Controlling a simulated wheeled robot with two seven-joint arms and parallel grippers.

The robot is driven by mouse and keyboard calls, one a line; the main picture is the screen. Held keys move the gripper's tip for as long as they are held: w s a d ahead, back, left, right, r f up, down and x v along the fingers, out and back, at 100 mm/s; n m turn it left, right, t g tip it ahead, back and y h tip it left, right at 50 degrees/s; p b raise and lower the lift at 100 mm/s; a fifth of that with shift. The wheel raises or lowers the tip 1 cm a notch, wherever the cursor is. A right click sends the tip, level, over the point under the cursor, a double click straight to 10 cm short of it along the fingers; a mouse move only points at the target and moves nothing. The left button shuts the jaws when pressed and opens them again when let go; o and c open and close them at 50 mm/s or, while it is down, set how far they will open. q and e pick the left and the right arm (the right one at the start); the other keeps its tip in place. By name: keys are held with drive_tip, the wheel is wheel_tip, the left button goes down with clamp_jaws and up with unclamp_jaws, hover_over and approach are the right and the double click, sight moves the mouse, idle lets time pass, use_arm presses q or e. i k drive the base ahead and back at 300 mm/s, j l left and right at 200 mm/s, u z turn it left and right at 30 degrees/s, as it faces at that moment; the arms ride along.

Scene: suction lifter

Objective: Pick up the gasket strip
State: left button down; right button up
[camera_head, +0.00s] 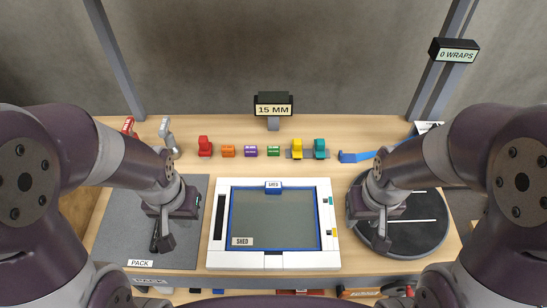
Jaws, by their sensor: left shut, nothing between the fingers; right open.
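I cannot tell for sure which thing is the gasket strip. A thin black piece (154,236) lies on the grey PACK mat (112,236), beside my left gripper and partly hidden by it. Two thin white strips show on the dark round plate (418,240) at the right. A dark narrow bar (219,217) lies along the left side of the white frame (270,262). My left gripper (167,240) points down over the mat, shut and empty. My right gripper (380,241) points down over the left part of the round plate, open and empty.
The white frame holds a grey panel (275,215) with SHED labels at the middle. Several small coloured blocks stand in a row behind it, below a 15 MM sign (273,105). A blue tool (360,156) lies at the back right. A 0 WRAPS sign (454,51) hangs on the right post.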

sight(153, 248)
drive_tip(key=j+u, duration=0.15)
drive_tip(key=u, duration=0.2)
drive_tip(key=k+j+u, duration=0.1)
drive_tip(key=u, duration=0.2)
drive_tip(key=j+u, duration=0.2)
drive_tip(key=u, duration=0.15)
